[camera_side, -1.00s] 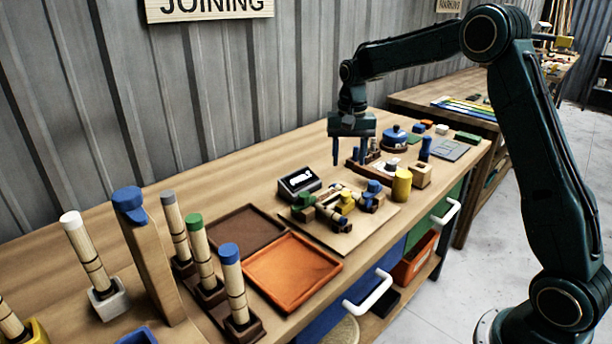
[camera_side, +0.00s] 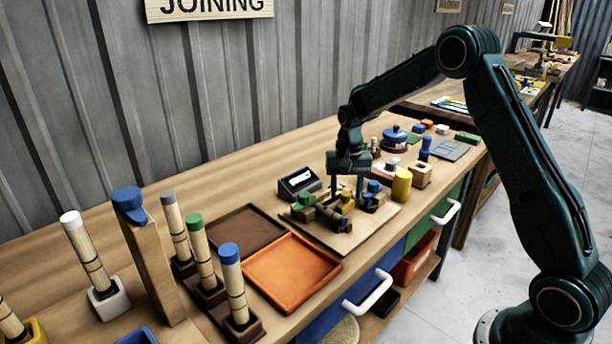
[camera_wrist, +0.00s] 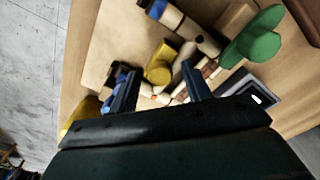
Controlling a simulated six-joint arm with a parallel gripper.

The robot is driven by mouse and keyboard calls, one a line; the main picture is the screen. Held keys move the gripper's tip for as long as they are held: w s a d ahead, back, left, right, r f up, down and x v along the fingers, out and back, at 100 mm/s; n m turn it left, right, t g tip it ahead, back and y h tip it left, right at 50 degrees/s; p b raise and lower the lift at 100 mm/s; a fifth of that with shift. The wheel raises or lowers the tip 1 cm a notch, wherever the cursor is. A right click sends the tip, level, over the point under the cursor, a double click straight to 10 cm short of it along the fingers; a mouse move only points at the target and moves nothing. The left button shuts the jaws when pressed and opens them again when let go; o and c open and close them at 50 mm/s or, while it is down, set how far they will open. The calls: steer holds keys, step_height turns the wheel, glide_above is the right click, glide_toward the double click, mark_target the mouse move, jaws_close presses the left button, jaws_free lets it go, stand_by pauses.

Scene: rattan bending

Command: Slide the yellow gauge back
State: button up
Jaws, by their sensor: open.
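The yellow gauge (camera_side: 346,199), a small yellow block with a rounded top, sits on the wooden jig board among dark and light wooden pieces. In the wrist view the gauge (camera_wrist: 160,62) lies just beyond my fingertips, roughly between them. My gripper (camera_side: 347,196) is open and pointing down, low over the back of the jig. Its two fingers also show in the wrist view (camera_wrist: 159,74), apart with nothing clamped. I cannot tell whether a finger touches the gauge. The side view partly hides the gauge's base.
On the jig stand a green knob (camera_side: 304,200) and a blue knob (camera_side: 374,187). A small display (camera_side: 299,182) is to the left, a yellow cylinder (camera_side: 402,184) to the right. An orange tray (camera_side: 291,272) and a brown tray (camera_side: 238,229) lie nearer the camera.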

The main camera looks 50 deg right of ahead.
jaws_close()
steer(key=shift+s, duration=4.05)
jaws_free()
step_height(320, 180, up, 14)
